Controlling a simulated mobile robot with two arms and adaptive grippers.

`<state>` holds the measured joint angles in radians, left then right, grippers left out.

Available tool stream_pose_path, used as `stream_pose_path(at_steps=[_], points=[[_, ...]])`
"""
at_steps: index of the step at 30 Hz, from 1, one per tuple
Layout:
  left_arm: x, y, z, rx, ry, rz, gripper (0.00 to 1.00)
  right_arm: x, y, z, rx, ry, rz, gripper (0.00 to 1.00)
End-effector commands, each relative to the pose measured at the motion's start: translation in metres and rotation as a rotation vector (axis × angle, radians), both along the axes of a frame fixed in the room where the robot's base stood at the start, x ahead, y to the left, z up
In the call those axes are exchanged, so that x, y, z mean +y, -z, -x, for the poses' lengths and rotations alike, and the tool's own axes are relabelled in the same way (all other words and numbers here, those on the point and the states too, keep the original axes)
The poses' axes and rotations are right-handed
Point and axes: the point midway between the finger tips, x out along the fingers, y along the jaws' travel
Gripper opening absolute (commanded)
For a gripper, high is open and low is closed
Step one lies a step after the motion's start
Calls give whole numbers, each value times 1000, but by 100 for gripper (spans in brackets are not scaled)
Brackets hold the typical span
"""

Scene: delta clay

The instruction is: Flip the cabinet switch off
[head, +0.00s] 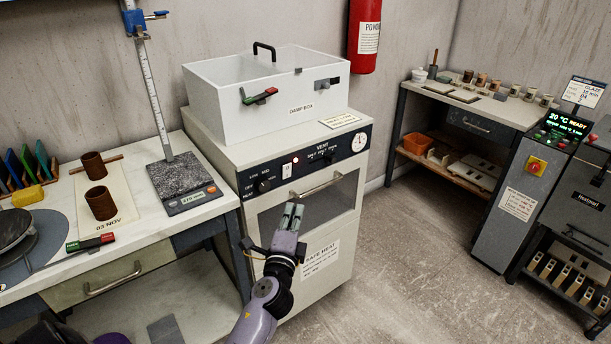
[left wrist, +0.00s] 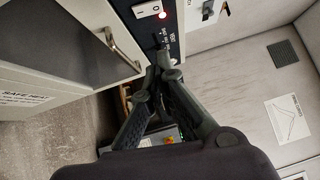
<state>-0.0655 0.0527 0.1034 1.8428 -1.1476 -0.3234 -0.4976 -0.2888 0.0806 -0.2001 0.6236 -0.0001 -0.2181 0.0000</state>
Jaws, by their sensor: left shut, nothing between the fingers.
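The cabinet (head: 238,159) stands in the middle of the head view, with a dark control panel along its top front. The cabinet switch (head: 287,171) is a small white rocker on that panel, with a red light beside it. In the left wrist view the switch (left wrist: 147,10) is at the top edge, and the red light next to it is lit. My left gripper (head: 293,212) is shut and empty, in front of the cabinet door and below the switch, apart from it. Its fingertips (left wrist: 165,66) also show in the left wrist view. My right gripper is not in view.
The cabinet's door handle (head: 316,187) sticks out near my left gripper. A white damp box (head: 225,105) stands on top. A workbench (head: 150,222) with clay cylinders and a scale is at left. Open floor (head: 400,240) lies to the right.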

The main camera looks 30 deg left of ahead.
Motion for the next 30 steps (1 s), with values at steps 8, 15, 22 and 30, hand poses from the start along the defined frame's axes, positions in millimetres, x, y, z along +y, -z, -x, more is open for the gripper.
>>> stream_pose_path(at_steps=[8,15,22,30], points=[[0,0,-2,1,1,3,0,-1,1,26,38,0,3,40],[12,-4,-29,0,0,1,0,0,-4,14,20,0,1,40],[31,-8,-75,0,-1,1,0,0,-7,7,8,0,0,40],[62,-12,-103,2,0,2,0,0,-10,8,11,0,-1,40]])
